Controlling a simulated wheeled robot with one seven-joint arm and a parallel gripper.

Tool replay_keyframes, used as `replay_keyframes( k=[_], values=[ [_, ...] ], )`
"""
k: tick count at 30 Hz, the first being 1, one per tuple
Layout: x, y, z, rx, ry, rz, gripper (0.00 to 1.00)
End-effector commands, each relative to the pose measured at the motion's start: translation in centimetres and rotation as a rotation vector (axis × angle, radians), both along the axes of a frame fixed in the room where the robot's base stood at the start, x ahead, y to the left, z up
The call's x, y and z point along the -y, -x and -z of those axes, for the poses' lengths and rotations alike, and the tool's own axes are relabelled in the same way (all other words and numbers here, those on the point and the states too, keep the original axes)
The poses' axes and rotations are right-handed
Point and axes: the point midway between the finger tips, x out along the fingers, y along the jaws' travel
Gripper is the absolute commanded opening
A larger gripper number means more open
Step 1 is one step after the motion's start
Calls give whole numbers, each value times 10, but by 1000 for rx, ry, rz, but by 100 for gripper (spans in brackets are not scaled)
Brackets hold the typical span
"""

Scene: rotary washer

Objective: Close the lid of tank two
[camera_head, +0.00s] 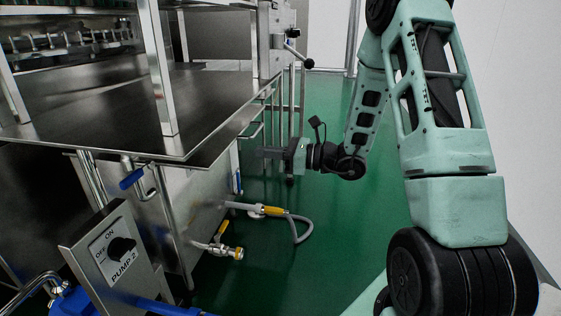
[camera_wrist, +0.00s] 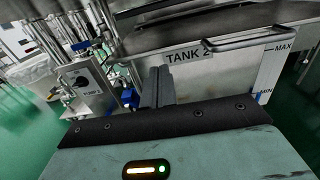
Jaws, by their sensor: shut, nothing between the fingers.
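Tank two is a steel box marked TANK 2 (camera_wrist: 188,56), with MAX and MIN marks on its front, in the wrist view. A long bar handle (camera_wrist: 245,40) runs along its upper edge; I cannot clearly make out the lid or its angle. In the head view the tank's front (camera_head: 205,190) is under the steel worktop and seen at a steep angle.
A PUMP 2 switch box (camera_head: 112,258) stands at the lower left. A blue-handled valve (camera_head: 131,179) is under the worktop edge (camera_head: 185,158). A grey hose with a yellow fitting (camera_head: 270,211) sticks out below my gripper. The green floor (camera_head: 330,240) to the right is clear.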

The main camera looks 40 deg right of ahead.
Motion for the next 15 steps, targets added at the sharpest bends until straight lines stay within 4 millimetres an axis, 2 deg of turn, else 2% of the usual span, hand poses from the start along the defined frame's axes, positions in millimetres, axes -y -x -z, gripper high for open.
replay_keyframes(
  k=[1, 6, 15],
  values=[
    [-9, -9, 4, 5, 2, -6, 0],
    [-28, -33, 4, 5, 3, -5, 0],
    [-44, -55, 0, 2, 1, -2, 0]
  ],
)
